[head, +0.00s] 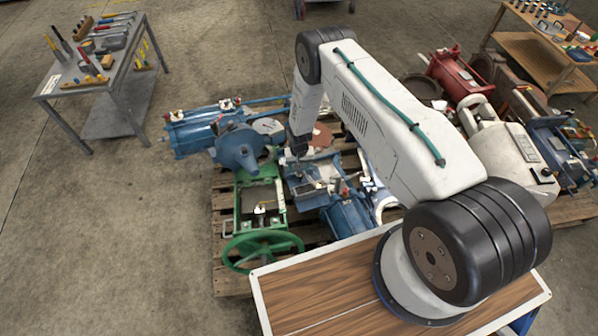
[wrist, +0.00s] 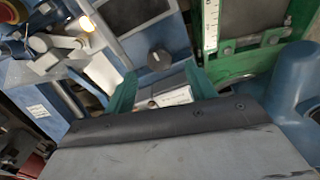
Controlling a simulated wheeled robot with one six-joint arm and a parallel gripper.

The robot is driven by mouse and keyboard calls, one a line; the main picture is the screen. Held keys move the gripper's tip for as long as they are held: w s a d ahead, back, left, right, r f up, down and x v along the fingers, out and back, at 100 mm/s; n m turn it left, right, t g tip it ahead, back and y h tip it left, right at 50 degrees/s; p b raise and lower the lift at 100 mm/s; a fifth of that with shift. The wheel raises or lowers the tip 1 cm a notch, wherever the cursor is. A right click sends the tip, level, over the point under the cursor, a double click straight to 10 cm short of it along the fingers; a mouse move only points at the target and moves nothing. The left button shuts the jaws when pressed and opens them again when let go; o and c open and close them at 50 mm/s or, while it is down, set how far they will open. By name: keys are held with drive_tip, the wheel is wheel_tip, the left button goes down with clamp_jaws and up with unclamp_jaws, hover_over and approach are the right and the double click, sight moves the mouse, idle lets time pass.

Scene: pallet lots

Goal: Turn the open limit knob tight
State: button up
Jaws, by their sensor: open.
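A dark round knob (wrist: 159,58) with a small light mark sits on a blue housing (wrist: 165,38) in the wrist view. I cannot read which knob it is. My gripper (wrist: 161,84) has two teal fingers, spread apart with nothing held between them. The knob lies just beyond the fingertips, near the middle of the gap, and looks untouched. A white label plate (wrist: 174,97) shows between the fingers. In the head view my gripper (head: 299,150) is above the blue equipment on the pallet; the knob is too small to make out there.
A green frame (wrist: 245,60) stands close on the right. In the head view a green handwheel (head: 262,248) and blue valve (head: 238,150) crowd the pallet. Open floor lies left.

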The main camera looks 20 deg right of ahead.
sight(299, 174)
drive_tip(key=shift+r, duration=1.9)
